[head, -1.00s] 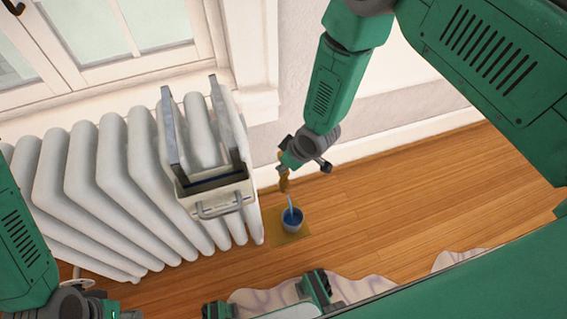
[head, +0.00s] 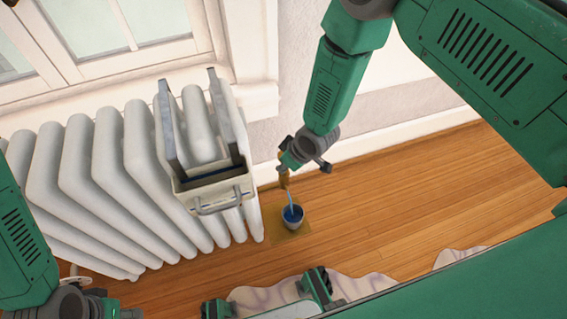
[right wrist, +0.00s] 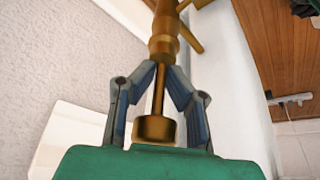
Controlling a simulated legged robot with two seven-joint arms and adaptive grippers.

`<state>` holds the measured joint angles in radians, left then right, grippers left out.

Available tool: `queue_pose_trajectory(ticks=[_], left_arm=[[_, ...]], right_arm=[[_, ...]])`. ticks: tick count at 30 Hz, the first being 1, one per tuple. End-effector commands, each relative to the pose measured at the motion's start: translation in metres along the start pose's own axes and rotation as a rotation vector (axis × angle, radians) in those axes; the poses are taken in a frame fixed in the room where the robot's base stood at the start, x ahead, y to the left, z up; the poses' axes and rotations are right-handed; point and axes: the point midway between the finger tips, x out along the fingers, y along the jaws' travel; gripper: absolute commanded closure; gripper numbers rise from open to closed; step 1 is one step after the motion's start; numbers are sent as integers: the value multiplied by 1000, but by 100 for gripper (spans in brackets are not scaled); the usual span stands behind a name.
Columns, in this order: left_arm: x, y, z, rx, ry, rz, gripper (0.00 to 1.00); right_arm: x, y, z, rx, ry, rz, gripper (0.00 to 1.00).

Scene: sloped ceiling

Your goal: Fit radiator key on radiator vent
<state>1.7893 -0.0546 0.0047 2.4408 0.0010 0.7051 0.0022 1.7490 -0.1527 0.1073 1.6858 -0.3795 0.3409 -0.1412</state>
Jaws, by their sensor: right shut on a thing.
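My right gripper (head: 288,168) is beside the right end of the white radiator (head: 100,165), pointing down. In the right wrist view its two fingers (right wrist: 160,72) are shut around a brass piece (right wrist: 163,45), which I take for the radiator key. A thin brass shaft with a round brass end runs back between the fingers toward the palm. Brass arms branch off beyond the fingertips; whether they belong to the key or the vent I cannot tell. The brass (head: 284,182) shows small in the head view. My left gripper (head: 105,305) is partly visible at the bottom left; its fingers are unclear.
A cream caddy (head: 215,185) with grey straps hangs over the radiator's right end. A blue-grey cup (head: 296,219) with a light blue stick stands on a brown mat (head: 287,237) below my right gripper. Wooden floor (head: 430,180) to the right is clear. A window is behind.

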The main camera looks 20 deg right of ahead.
Motion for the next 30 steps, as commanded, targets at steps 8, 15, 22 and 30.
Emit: queue_pose_trajectory(ticks=[8,15,22,30], left_arm=[[3,0,0,0,0,0,60],[3,0,0,0,0,0,60],[2,0,2,0,3,0,60],[2,0,2,0,3,0,60]], right_arm=[[4,0,1,0,1,1,66],[4,0,2,0,0,0,66],[-13,1,0,0,2,1,66],[-70,1,0,1,2,2,66]])
